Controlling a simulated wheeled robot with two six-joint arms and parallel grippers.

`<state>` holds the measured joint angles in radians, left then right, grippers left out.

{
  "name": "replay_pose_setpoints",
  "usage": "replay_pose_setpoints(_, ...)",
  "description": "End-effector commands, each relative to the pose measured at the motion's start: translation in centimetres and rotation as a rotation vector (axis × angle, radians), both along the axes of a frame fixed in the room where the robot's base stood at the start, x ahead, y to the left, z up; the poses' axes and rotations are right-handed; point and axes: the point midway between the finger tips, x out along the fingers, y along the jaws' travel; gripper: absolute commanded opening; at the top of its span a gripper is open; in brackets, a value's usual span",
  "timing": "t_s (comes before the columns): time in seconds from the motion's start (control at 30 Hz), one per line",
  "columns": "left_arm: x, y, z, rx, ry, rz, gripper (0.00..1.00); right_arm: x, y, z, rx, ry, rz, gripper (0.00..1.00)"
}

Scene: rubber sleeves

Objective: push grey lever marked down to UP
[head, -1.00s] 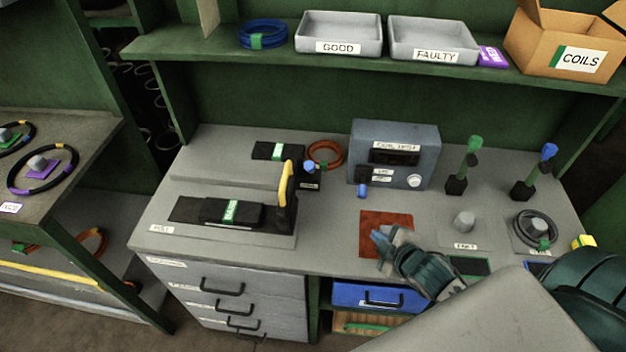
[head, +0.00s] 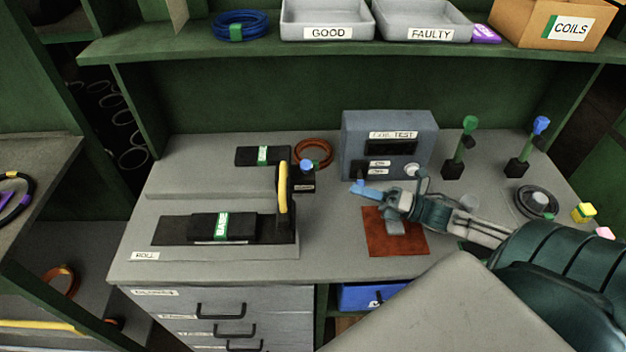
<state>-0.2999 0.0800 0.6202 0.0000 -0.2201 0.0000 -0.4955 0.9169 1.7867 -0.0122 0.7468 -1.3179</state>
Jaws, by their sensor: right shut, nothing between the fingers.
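The blue-grey coil test box (head: 356,138) stands at the back of the bench, with a dark display, two small labels whose words I cannot read and a pale round knob (head: 411,170). I cannot clearly make out a grey lever. A small blue part (head: 359,184) shows at the box's lower left front. My right gripper (head: 372,192) is shut and empty, its tips pointing left beside this part; I cannot tell whether they touch. My left gripper is not in view.
A brown-red mat (head: 410,242) lies below my right gripper. Green-topped (head: 468,126) and blue-topped (head: 541,126) posts stand right of the box. A black roll fixture with a yellow handle (head: 283,188) is at left. Trays (head: 332,33) sit on the shelf above.

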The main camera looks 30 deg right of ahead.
Motion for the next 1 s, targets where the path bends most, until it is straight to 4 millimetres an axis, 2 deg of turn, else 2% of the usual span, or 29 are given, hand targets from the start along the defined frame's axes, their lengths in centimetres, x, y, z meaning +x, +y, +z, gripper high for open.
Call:
replay_pose_setpoints(0.57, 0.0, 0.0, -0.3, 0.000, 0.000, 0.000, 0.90, 0.1, 0.2, 0.3, -0.019, -0.039, 0.026, 0.00)
replay_pose_setpoints(1.0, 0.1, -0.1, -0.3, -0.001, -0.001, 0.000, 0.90, 4.7, 4.6, 1.7, -0.015, -0.041, 0.025, 0.00)
